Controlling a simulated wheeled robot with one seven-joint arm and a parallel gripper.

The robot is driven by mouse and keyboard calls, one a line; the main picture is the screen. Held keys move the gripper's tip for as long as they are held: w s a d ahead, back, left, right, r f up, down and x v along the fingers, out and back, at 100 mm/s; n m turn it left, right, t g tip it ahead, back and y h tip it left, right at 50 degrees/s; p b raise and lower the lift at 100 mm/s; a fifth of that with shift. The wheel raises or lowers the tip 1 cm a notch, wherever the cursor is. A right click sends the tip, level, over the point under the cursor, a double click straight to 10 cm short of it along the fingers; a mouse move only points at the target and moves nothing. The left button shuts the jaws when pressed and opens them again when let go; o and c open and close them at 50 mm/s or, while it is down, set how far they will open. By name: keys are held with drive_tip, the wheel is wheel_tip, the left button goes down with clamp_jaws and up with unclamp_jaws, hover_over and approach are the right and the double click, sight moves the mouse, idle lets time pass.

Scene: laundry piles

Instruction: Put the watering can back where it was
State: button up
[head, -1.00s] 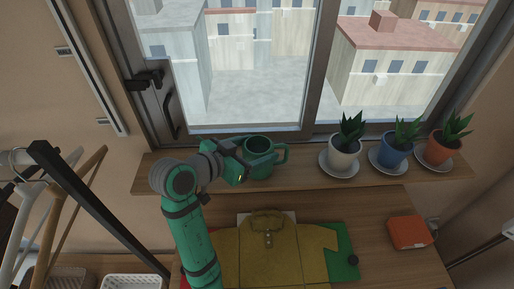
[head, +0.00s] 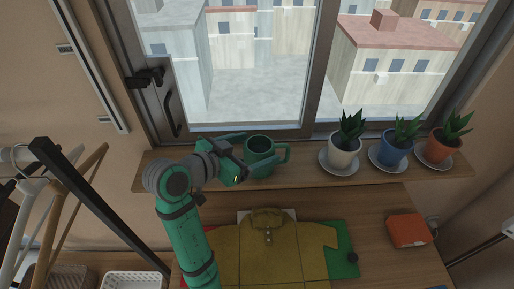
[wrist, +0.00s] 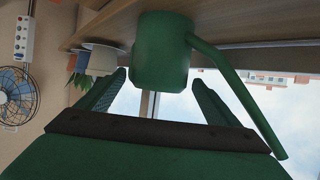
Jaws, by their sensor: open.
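The green watering can (head: 259,157) stands upright on the wooden window sill, left of the potted plants. A loop shows on its right side in the head view. In the wrist view the can (wrist: 161,55) is straight ahead, with a long thin green part running diagonally off its side. My gripper (head: 250,160) is at the can's left side, open. Its two fingers (wrist: 158,88) point at the can, one to each side, and do not appear to grip it. Whether a finger touches the can cannot be told.
Three potted plants on saucers, white (head: 344,149), blue (head: 391,151) and orange (head: 438,146), stand right on the sill (head: 300,178). Window glass is close behind. Below lie a folded yellow shirt (head: 265,250) and an orange box (head: 408,231). A clothes rack (head: 95,205) stands left.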

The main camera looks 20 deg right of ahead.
drive_tip(key=v, duration=1)
drive_tip(key=shift+a, duration=0.25)
drive_tip(key=shift+s, duration=0.15)
